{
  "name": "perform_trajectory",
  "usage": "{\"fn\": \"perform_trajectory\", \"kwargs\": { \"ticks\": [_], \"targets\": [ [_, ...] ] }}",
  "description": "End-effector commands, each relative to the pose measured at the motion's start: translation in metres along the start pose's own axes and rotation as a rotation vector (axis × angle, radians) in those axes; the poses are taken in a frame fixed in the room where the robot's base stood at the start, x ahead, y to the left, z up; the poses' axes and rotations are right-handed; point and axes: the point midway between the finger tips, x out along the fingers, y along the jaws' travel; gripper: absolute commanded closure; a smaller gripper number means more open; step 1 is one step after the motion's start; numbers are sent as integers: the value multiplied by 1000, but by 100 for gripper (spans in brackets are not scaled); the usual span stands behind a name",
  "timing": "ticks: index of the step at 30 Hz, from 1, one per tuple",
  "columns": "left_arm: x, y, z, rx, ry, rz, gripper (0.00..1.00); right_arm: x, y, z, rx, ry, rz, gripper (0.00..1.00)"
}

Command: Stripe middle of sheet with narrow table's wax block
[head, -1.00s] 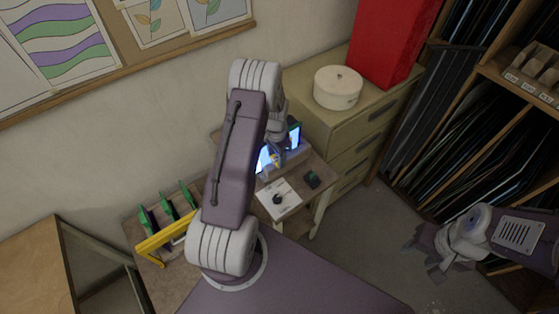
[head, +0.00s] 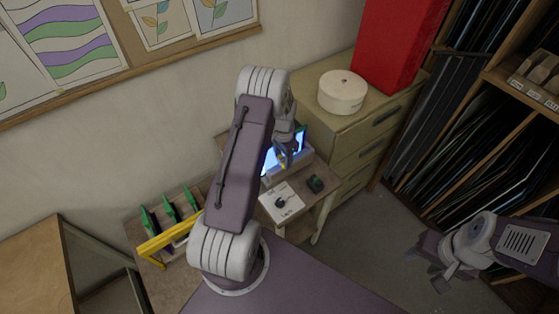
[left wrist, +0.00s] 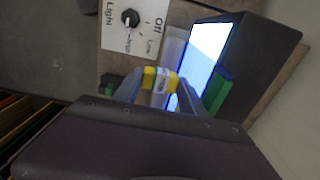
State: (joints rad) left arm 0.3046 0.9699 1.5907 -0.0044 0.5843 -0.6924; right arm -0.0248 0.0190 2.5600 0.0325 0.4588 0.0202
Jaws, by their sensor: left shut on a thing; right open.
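My left gripper (head: 284,162) is low over the narrow table, close in front of a glowing upright sheet (head: 270,160). It is shut on a small yellow-and-white block (left wrist: 160,80), seen between the fingers in the left wrist view. In that view the bright sheet (left wrist: 207,45) stands just beyond the fingers, in a dark frame. I cannot tell whether the block touches it. The sheet's middle is partly hidden by my gripper in the head view. My right gripper (head: 438,272) is open and empty, over the floor at the right.
A white light-switch panel with a black dial (head: 282,203) and a small dark green thing (head: 316,184) sit at the narrow table's front. A yellow-barred rack with green pieces (head: 170,235) stands left. A cabinet with a round white container (head: 343,91) and red box (head: 395,40) stands right.

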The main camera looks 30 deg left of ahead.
Motion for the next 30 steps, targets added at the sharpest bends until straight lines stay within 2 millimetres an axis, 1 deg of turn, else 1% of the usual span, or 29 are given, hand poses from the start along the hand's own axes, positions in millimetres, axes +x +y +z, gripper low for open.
{"fn": "perform_trajectory", "kwargs": {
  "ticks": [1, 6, 15, 17, 27, 30],
  "targets": [
    [2, 0, -7, 4, 4, -3, 92, 3, 0, 0, 0, 0, 0, 53],
    [1, 2, -21, 4, 3, -2, 92, 6, 0, 1, 0, 0, 0, 53],
    [1, -1, -24, 4, 3, -2, 92, 7, 0, 1, 0, 0, 0, 53],
    [0, -1, -21, 3, 3, -1, 92, 6, 0, 1, 0, 0, 0, 53],
    [0, 1, 14, 0, 1, -1, 92, -2, 0, 0, 0, 0, 0, 53],
    [0, 1, 17, 1, 2, -1, 92, -2, 0, 0, 0, 0, 0, 53]
  ]
}}
